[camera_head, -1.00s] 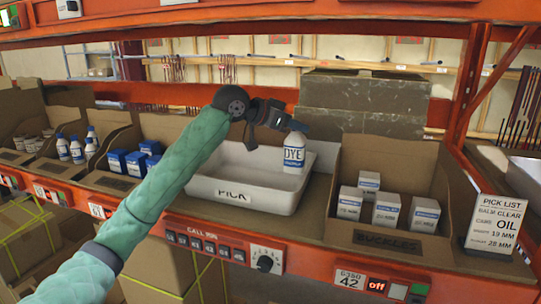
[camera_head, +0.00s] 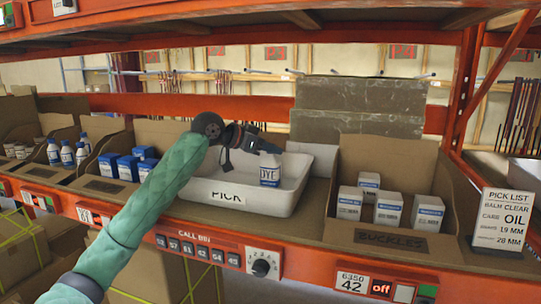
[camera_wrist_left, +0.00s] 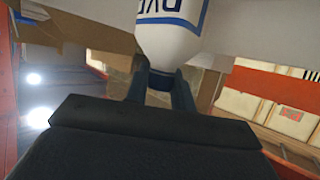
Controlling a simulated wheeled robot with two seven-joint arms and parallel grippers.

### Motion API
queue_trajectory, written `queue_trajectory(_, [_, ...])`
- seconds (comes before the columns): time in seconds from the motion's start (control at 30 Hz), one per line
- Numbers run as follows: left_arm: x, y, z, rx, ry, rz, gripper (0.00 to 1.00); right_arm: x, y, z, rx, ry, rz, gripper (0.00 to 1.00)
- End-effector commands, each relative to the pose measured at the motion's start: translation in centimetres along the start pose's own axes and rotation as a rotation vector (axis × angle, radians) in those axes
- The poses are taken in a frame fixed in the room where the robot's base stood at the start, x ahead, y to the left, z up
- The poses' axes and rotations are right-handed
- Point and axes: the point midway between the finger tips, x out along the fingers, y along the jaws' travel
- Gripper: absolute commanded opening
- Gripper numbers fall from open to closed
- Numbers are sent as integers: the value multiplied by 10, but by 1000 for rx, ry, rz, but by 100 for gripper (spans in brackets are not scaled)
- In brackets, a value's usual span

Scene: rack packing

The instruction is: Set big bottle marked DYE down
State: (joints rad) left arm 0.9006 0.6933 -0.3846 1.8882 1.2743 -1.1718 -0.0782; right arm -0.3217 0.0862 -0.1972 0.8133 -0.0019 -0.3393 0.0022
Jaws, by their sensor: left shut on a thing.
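The big white bottle marked DYE (camera_head: 270,174) is upright in the head view, inside the outline of the white tray labelled PICK (camera_head: 222,192). I cannot tell whether its base touches the tray floor. My left gripper (camera_head: 269,147) comes in from the left and is shut on the bottle's top. In the left wrist view, the fingers (camera_wrist_left: 160,88) close around the blue cap, and the white bottle body (camera_wrist_left: 168,42) with part of its blue lettering extends away from them. My right gripper is not in view.
A cardboard bin labelled BUCKLES (camera_head: 393,239) with several white boxes (camera_head: 388,208) stands right of the tray. Bins with blue boxes (camera_head: 128,164) and small bottles (camera_head: 67,153) stand left. A pick list card (camera_head: 503,218) is at the right.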

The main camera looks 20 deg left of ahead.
Motion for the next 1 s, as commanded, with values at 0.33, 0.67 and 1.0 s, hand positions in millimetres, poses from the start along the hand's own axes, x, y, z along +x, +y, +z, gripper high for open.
queue_trajectory(0.33, [1, 0, 3, 1, 2, 0, 0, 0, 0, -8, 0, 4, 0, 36])
queue_trajectory(0.67, [2, 0, 6, 1, 0, 0, 46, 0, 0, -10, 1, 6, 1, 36])
queue_trajectory(1.0, [0, 0, 3, 1, 1, -1, 46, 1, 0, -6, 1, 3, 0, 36])
